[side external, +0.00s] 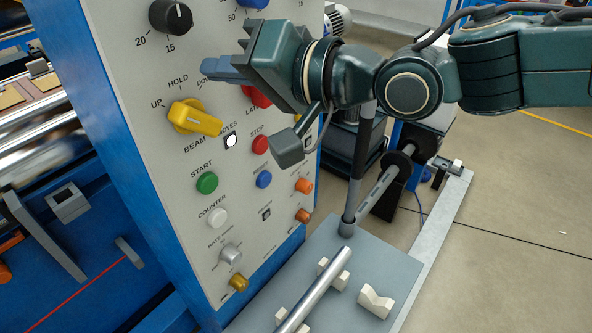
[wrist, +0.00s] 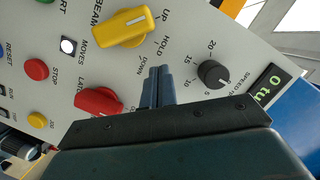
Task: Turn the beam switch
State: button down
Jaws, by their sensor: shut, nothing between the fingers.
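The beam switch is a yellow knob (side external: 195,118) on the grey panel, with UP, HOLD and DOWN printed around it. It shows at the top of the wrist view (wrist: 122,27), where its white mark appears to point toward UP. My gripper (side external: 206,68) is shut and empty, above and right of the knob in the side view. Its blue fingers cover part of the DOWN label there. In the wrist view the shut fingertips (wrist: 160,72) lie near HOLD and DOWN, apart from the knob.
A red latch knob (wrist: 98,101) sits close to the fingers, partly hidden by my gripper in the side view. A black speed dial (wrist: 213,74) is on the other side. Red stop (side external: 260,144) and green start (side external: 207,182) buttons are lower. A metal rod (side external: 318,285) lies below.

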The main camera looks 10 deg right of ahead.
jog(key=shift+d+r, duration=0.35)
jog(key=shift+d, duration=0.05)
jog(key=v, duration=0.9)
jog(key=shift+s, duration=0.2)
jog(key=shift+d, duration=0.2)
jog(key=s+d+f+h, duration=0.1)
jog(key=d+h, duration=0.3)
jog(key=d, duration=0.9)
jog(key=s+d+f+h, duration=0.15)
jog(key=d+h, duration=0.25)
jog(key=d, duration=1)
jog(key=s+d+f+g+h, duration=0.1)
jog(key=s+d+f, duration=0.3)
jog(key=s+d, duration=0.4)
jog(key=s+d+f+g+h, duration=0.2)
jog(key=s+d+f+h, duration=0.2)
jog(key=s+d, duration=0.5)
jog(key=shift+s+m, duration=0.2)
jog(key=shift+m, duration=0.2)
jog(key=shift+d, duration=0.1)
